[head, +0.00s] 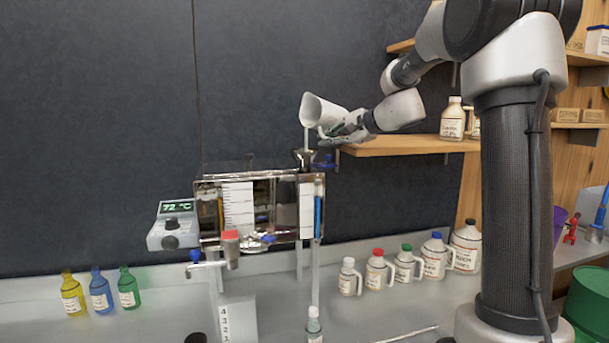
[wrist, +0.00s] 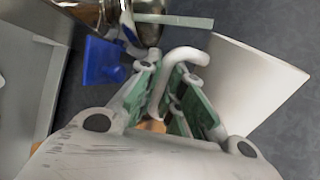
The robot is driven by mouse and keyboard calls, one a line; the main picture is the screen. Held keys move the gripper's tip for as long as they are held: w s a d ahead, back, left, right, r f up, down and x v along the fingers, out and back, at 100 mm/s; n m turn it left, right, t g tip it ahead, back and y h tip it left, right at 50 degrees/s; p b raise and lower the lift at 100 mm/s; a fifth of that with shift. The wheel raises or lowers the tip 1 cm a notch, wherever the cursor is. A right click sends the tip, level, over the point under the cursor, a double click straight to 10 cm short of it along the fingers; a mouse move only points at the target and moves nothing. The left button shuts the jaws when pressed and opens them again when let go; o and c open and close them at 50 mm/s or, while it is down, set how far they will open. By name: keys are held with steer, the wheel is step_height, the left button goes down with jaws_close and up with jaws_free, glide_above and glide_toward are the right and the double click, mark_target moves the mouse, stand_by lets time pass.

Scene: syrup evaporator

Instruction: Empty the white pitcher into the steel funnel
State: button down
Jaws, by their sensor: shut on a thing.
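The white pitcher (head: 320,110) is tilted far over to the left above the steel funnel (head: 303,158) in the head view. A thin pale stream (head: 306,138) runs from its lip down to the funnel mouth. My gripper (head: 343,130) is shut on the pitcher's handle from the right. In the wrist view the white pitcher (wrist: 245,85) fills the right side, and my gripper (wrist: 172,92) has its green pads on either side of the curved handle (wrist: 186,56). Part of the steel funnel (wrist: 105,15) shows at the top left there. The inside of the pitcher is hidden.
The funnel sits on top of the evaporator (head: 262,210), near a blue valve handle (head: 323,163). A wooden shelf (head: 400,146) with a bottle (head: 453,118) is close on the right. Several labelled jugs (head: 405,264) and coloured bottles (head: 100,290) stand on the counter below.

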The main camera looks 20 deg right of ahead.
steer(key=shift+s+a, duration=0.1)
stand_by(0.7)
steer(key=shift+d+r+n+t+h, duration=0.1)
steer(key=shift+d+n+t+h, duration=0.15)
steer(key=shift+n+h, duration=0.4)
stand_by(1.4)
steer(key=shift+f+n, duration=0.35)
steer(key=shift+f, duration=0.05)
